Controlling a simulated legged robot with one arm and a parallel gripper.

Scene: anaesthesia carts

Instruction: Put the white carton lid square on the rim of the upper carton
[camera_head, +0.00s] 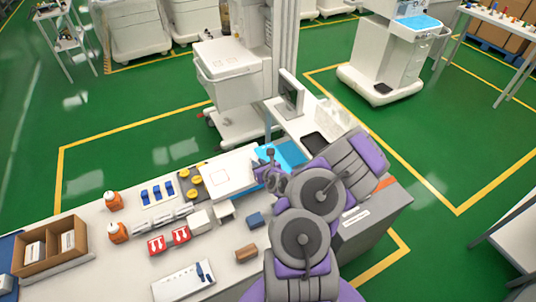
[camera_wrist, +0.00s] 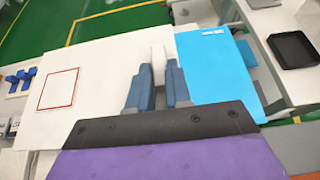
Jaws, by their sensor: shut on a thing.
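The white carton lid (camera_head: 222,172) is a flat white panel with a thin red square outline, near the far edge of the bench. It fills the left and middle of the wrist view (camera_wrist: 100,75). My gripper (camera_head: 266,166) is at the lid's right part. In the wrist view its blue-grey fingers (camera_wrist: 160,72) are shut on a narrow upright white piece that appears to belong to the lid. A bright blue panel (camera_wrist: 215,65) with a small white label lies right of the fingers. The upper carton and its rim cannot be made out; whether the lid touches it cannot be told.
Orange bottles (camera_head: 118,233), a dark tray with yellow round parts (camera_head: 190,182), red-and-white packs (camera_head: 168,241) and a brown divided box (camera_head: 50,252) stand on the bench. A black tray (camera_wrist: 293,47) lies at right. A white cart (camera_head: 228,75) stands behind.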

